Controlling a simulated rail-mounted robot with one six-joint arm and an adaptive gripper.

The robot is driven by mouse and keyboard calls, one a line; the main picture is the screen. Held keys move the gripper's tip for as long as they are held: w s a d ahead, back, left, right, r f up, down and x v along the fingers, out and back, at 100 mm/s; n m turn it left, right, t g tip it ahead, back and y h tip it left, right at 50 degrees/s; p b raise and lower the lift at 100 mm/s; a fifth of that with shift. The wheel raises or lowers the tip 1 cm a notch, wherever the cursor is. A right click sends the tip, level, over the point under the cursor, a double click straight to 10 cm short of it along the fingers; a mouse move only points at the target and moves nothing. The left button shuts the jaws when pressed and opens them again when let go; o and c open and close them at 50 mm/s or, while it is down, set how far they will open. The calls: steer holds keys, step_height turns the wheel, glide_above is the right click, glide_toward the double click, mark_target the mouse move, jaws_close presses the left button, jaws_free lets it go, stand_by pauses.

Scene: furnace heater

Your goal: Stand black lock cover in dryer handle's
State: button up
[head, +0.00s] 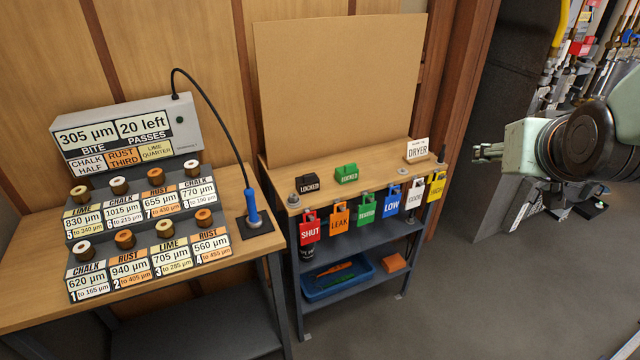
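The black lock cover (308,183), lettered "LOCKED", sits on the wooden top of the tag bench, near its left end. A similar green lock cover (346,172) sits to its right. A white card (417,150) reading "DRYER" stands at the right end of the same bench, with a smaller line above that is hard to read. I cannot make out a dryer handle in this view. My gripper (488,152) points left in the air, to the right of the bench and apart from the covers. Its fingers are too small to tell open from shut; no held object is visible.
Red (310,230), orange, green, blue, white and yellow tags hang along the bench's front edge. A blue bin (338,282) and an orange block (394,261) sit on the lower shelf. The left table (30,300) holds a spool rack and a corded blue tool (252,207). Pipework stands behind my arm.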

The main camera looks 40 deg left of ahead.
steer(key=w+a+f+n+y+b, duration=0.1)
steer(key=w+a+f, duration=0.15)
steer(key=a, duration=0.35)
steer(key=w+a+f+n+y, duration=0.1)
steer(key=a+f, duration=0.3)
steer(key=a, duration=0.1)
steer(key=n+y+b, duration=0.4)
steer(key=n+y, duration=0.1)
steer(key=y, duration=0.4)
glide_toward(311, 176)
steer(key=v, duration=0.3)
steer(key=shift+w+r+g, duration=0.1)
steer(key=shift+r+g, duration=0.15)
steer(key=shift+g, duration=0.05)
steer(key=shift+x, duration=4.3)
